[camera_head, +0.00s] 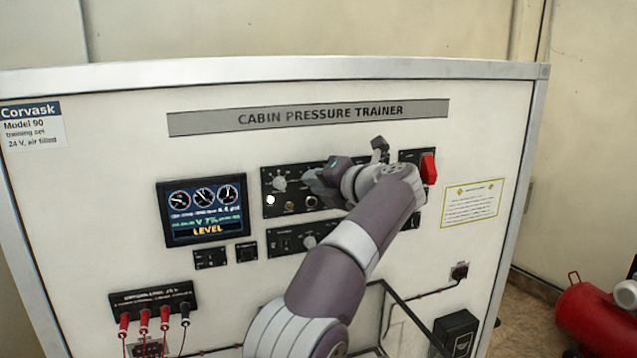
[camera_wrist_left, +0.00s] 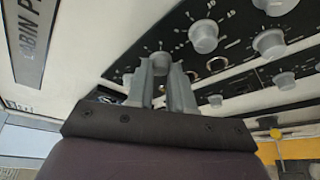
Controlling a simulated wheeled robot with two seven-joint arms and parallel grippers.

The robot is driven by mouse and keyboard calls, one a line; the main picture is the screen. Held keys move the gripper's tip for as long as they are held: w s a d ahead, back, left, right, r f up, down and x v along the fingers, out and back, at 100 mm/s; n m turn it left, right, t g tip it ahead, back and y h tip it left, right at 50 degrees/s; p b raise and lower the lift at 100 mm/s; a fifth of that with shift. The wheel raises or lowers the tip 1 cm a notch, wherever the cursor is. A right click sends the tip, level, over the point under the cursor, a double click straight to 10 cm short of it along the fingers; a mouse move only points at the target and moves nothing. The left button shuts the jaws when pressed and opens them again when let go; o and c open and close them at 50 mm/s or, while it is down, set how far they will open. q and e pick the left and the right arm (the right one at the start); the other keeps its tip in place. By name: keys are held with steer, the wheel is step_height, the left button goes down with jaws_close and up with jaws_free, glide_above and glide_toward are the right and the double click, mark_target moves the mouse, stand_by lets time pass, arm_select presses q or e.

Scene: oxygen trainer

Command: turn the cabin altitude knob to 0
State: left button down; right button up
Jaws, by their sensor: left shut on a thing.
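The knob that I take for the cabin altitude knob (camera_head: 280,183) is a round grey knob at the upper left of the upper black control panel. Its label is too small to read. The fingers hide part of the scale, so I cannot read where the pointer stands. My right gripper is not in view.
Other knobs (camera_wrist_left: 203,37) sit close by on the panel. A lit screen (camera_head: 203,210) reading LEVEL is to the left. A lower black panel has another knob (camera_head: 309,241). A red switch guard (camera_head: 429,168) is on the right. A red tank (camera_head: 592,318) stands on the floor.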

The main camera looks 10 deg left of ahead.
arm_select(q)
steer(key=shift+r, duration=0.1)
steer(key=c, duration=1.1)
jaws_free()
steer(key=shift+o, duration=0.5)
steer(key=shift+w, duration=0.15)
steer(key=b+v, duration=0.2)
steer(key=v, duration=1)
steer(key=shift+s+d, duration=0.15)
steer(key=shift+s, duration=0.1)
